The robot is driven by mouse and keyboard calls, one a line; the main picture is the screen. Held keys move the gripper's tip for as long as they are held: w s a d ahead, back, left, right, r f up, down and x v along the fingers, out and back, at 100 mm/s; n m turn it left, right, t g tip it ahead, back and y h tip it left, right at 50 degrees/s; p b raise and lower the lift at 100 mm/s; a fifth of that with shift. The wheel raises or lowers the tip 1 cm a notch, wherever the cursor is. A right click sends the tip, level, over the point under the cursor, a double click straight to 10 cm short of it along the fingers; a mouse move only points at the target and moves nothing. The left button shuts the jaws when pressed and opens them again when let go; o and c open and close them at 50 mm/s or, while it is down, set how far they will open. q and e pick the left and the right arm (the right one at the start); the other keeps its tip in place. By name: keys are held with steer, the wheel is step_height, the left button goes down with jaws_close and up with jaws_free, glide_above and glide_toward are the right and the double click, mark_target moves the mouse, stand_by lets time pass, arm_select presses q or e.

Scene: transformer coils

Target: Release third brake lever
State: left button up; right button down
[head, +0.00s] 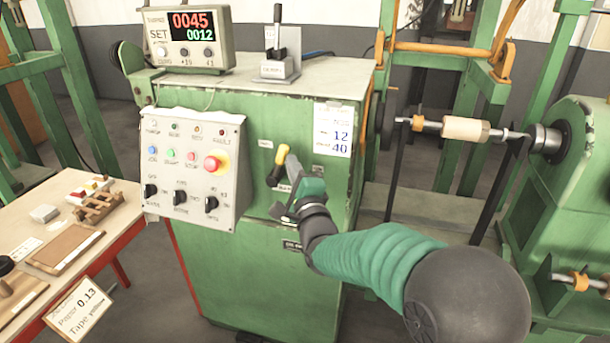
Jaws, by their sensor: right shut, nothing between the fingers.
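A lever with a yellow grip (282,154) and a dark lower part sticks out from the green cabinet's (265,125) front, right of the button panel. My right gripper (290,177) is at this lever, just right of its dark part. It is shut with nothing held; I cannot tell whether it touches the lever. A second lever, black and upright (277,30), stands on a grey base (280,68) on top of the cabinet. The small labels are too blurred to tell which is the brake lever. My left gripper is out of view.
A grey button panel (195,168) with a red stop button is on the cabinet front. A counter display (190,40) reads 0045 and 0012. A white card (333,130) shows 12 and 40. A winding shaft (465,128) is at right. A wooden table (110,230) with parts is at left.

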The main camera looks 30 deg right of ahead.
mark_target(280, 157)
steer(key=n+p, duration=0.1)
steer(key=w+a+r+n+g+p, duration=0.1)
steer(key=shift+w+a+r+n+y, duration=0.15)
steer(key=shift+w+r+n+y, duration=0.1)
steer(key=shift+n+y, duration=0.05)
steer(key=shift+w+a, duration=0.2)
steer(key=shift+w, duration=0.05)
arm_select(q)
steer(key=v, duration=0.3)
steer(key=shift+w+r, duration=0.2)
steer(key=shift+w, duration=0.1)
arm_select(e)
steer(key=shift+r, duration=0.15)
steer(key=shift+a+r, duration=0.1)
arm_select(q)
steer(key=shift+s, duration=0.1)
